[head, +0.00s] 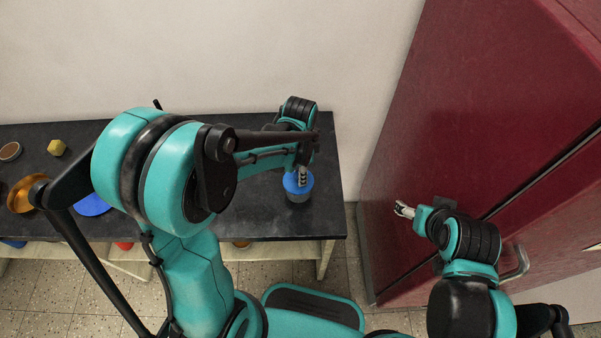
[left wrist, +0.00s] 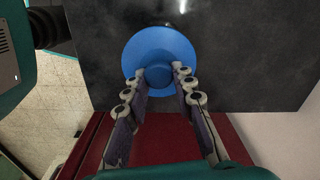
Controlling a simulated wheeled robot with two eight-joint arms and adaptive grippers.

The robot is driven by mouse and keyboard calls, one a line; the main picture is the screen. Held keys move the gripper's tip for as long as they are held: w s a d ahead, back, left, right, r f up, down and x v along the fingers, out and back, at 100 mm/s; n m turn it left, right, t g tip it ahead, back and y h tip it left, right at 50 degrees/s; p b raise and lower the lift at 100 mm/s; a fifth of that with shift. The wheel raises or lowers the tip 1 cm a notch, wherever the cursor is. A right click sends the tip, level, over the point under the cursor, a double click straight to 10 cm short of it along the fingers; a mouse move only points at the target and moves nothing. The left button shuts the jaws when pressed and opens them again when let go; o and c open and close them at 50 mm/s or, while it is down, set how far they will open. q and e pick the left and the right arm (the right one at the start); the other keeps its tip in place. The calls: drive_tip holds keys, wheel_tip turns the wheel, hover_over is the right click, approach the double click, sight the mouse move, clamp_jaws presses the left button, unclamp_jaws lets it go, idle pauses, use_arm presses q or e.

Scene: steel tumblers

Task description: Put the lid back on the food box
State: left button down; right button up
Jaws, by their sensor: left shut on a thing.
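The blue round lid (head: 291,184) is at the right end of the dark table, directly over the grey food box (head: 298,198). My left gripper (head: 303,176) comes down on it from above. In the left wrist view, the fingers (left wrist: 161,72) are shut on the raised knob of the lid (left wrist: 160,45). The lid hides the top of the box, so I cannot tell whether it rests on the rim or hovers just above. My right gripper (head: 402,209) is away from the table, in front of the red cabinet, with nothing visible in it; its finger gap is too small to judge.
The dark table (head: 262,215) has bare room left of the box. A yellow block (head: 57,147), an orange bowl (head: 20,197), a brown round dish (head: 10,151) and a blue dish (head: 92,205) stand at its left. A tall red cabinet (head: 445,110) rises at the right.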

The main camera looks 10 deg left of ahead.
use_arm(q)
drive_tip(key=c, duration=0.7)
unclamp_jaws()
drive_tip(key=shift+r, duration=0.1)
drive_tip(key=shift+r+p, duration=2.65)
drive_tip(key=shift+r, duration=0.8)
clamp_jaws()
